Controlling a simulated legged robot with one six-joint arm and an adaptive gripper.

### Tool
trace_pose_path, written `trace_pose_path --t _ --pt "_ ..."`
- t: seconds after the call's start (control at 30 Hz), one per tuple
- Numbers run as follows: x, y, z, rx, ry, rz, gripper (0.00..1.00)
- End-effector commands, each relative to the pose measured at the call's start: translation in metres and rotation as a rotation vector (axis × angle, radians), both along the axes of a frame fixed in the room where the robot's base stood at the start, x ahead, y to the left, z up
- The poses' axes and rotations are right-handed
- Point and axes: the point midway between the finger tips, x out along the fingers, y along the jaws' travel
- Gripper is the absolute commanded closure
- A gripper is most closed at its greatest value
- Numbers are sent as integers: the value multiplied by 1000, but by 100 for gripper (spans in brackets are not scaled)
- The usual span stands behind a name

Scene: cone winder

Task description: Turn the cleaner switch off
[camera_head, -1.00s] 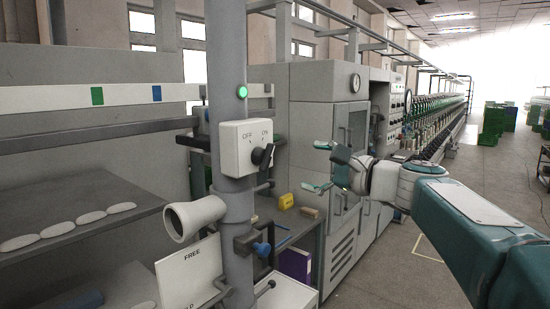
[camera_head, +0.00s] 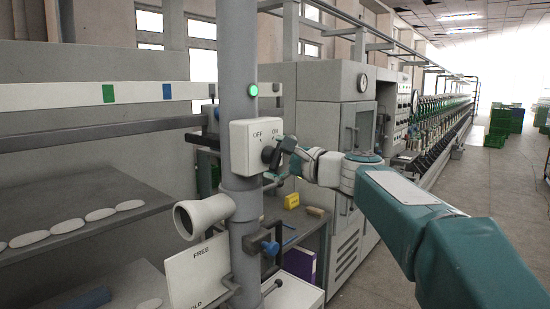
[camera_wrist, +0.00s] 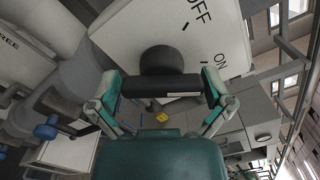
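The cleaner switch is a white box (camera_head: 252,148) on a grey post, marked OFF at left and ON at right. Its black knob (camera_wrist: 162,60) has a bar handle (camera_wrist: 160,86), which in the head view points up and right toward ON. My gripper (camera_head: 281,157) is at the switch's right side. In the wrist view my gripper (camera_wrist: 161,88) is open, with one teal finger at each end of the bar handle. I cannot tell whether the fingers touch it. In the head view the gripper partly hides the knob and handle.
A green lamp (camera_head: 252,90) glows on the post above the switch. A white funnel-like pipe (camera_head: 203,215) and a sign reading FREE (camera_head: 198,270) are below. A shelf with a yellow object (camera_head: 291,200) lies behind.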

Motion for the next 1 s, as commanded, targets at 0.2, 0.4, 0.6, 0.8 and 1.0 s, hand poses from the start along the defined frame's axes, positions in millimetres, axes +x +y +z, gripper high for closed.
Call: trace_pose_path --t 0.2,0.4,0.6,0.8,1.0 --pt "0 0 -1 -1 1 1 57" --pt "0 0 -2 -7 -5 2 57" --pt "0 -1 -2 -43 -49 1 57" --pt "0 -1 -3 -125 -150 2 57" --pt "1 -2 -4 -237 -293 2 57"
